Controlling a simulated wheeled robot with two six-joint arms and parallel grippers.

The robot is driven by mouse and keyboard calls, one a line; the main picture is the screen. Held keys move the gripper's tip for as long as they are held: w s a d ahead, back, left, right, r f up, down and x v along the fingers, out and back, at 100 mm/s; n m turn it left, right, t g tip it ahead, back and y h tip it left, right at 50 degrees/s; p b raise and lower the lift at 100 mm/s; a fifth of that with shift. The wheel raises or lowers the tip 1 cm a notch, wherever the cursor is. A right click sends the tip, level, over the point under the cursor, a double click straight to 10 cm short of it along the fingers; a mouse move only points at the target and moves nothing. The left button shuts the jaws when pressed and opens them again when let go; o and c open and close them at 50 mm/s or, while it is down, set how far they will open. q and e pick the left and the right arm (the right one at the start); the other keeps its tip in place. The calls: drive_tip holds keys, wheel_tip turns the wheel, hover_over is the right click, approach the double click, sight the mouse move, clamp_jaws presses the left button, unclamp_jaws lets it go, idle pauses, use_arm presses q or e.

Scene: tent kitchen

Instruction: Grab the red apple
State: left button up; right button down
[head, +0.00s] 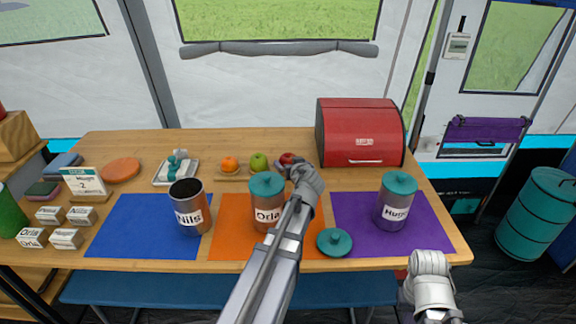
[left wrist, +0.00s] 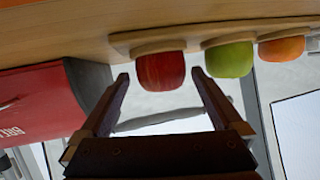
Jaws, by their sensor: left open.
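The red apple (head: 287,159) sits on a small wooden board at the back of the table, partly hidden by my left gripper in the head view. In the left wrist view, which is upside down, the red apple (left wrist: 161,71) lies ahead between the two open fingers. My left gripper (left wrist: 160,78) is open and empty, with a fingertip to each side of the apple; I cannot tell if they touch it. In the head view my left gripper (head: 294,164) is right at the apple. My right gripper is not clearly in view; part of my right arm shows at the bottom right.
A green apple (head: 259,162) and an orange (head: 229,164) sit left of the red apple. A red bread box (head: 360,133) stands close on its right. The Orla canister (head: 267,204) stands in front, near my left arm. A loose teal lid (head: 334,242) lies between the orange and purple mats.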

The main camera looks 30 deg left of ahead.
sight(288, 161)
use_arm(q)
drive_tip(key=x, duration=0.3)
drive_tip(key=shift+a+f+b, duration=0.1)
drive_tip(key=shift+f+b, duration=0.05)
drive_tip(key=shift+b, duration=0.25)
drive_tip(key=c, duration=1.3)
wheel_tip(288, 161, up, 10)
drive_tip(key=p, duration=1)
